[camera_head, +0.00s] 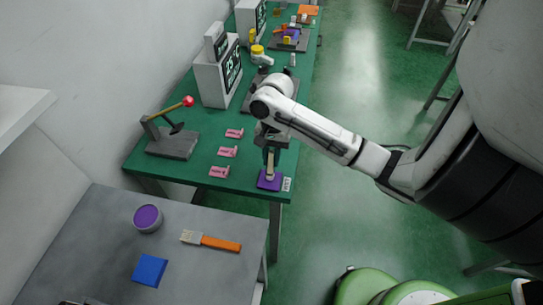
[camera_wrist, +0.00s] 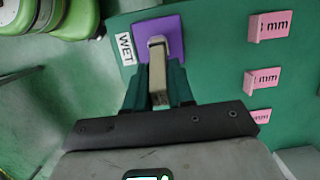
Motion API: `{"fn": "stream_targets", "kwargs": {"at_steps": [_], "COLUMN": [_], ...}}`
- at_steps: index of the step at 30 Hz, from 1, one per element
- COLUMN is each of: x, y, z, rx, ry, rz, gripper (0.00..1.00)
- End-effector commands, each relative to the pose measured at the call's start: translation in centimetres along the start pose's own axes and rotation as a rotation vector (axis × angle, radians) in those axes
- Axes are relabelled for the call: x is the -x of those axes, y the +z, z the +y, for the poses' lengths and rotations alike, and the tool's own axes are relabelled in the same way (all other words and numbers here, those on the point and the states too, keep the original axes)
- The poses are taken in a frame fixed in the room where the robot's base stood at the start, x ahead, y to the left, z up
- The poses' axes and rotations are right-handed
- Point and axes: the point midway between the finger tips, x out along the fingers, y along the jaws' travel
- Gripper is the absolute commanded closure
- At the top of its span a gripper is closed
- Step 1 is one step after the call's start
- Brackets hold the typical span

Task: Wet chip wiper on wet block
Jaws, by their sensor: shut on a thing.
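A purple block (camera_head: 264,184) lies at the near right corner of the green table, beside a small white WET label (camera_head: 287,184). In the wrist view the purple block (camera_wrist: 174,33) is ahead of my fingers, with the WET label (camera_wrist: 125,48) at its left. My gripper (camera_head: 270,152) points down over the block. Its teal fingers (camera_wrist: 159,88) are shut on a beige wiper (camera_wrist: 158,62). The wiper's far end overlaps the purple block in both views; I cannot tell whether it touches or hovers just above.
Several pink labelled tags (camera_head: 228,152) stand left of the gripper. A lever fixture (camera_head: 172,143) with a red knob and a white display box (camera_head: 217,80) are farther back. The grey near table holds a purple-topped cup (camera_head: 148,217), an orange-handled brush (camera_head: 212,241) and a blue pad (camera_head: 149,270).

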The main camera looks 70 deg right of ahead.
Motion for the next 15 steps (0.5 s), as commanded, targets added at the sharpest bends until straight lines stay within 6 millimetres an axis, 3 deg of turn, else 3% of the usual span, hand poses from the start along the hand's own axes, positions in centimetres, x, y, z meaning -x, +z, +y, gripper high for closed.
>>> {"fn": "stream_targets", "kwargs": {"at_steps": [9,15], "x": [-0.2,0.8], "y": [0.1,0.3], "z": [0.0,0.0], "rx": [0.0,0.0], "ry": [0.003,0.002], "rz": [-0.003,-0.004], "gripper": [1.0,1.0]}}
